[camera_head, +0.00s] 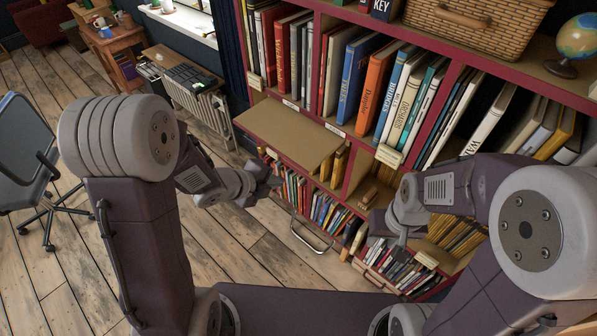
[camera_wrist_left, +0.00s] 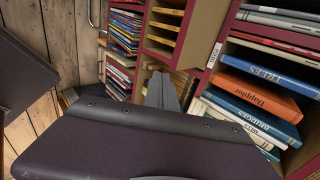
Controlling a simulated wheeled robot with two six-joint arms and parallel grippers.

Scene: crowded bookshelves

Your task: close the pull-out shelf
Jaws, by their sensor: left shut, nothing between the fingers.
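The pull-out shelf (camera_head: 290,136) is a flat tan board sticking out of the red bookcase, below a row of upright books. In the left wrist view the board (camera_wrist_left: 207,32) shows as a tan panel between the books. My left gripper (camera_head: 270,180) is shut and empty, in front of the board's lower left edge in the head view; I cannot tell whether it touches. Its grey fingers show in the left wrist view (camera_wrist_left: 161,92). My right gripper (camera_head: 384,228) is near the lower shelves, right of the board; its jaws are too unclear to read.
The red bookcase (camera_head: 318,62) is packed with books above and below the board. A metal handle (camera_head: 312,234) sticks out low in front. A wicker basket (camera_head: 475,22) and a globe (camera_head: 578,38) stand on top. An office chair (camera_head: 25,150) stands left on open wooden floor.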

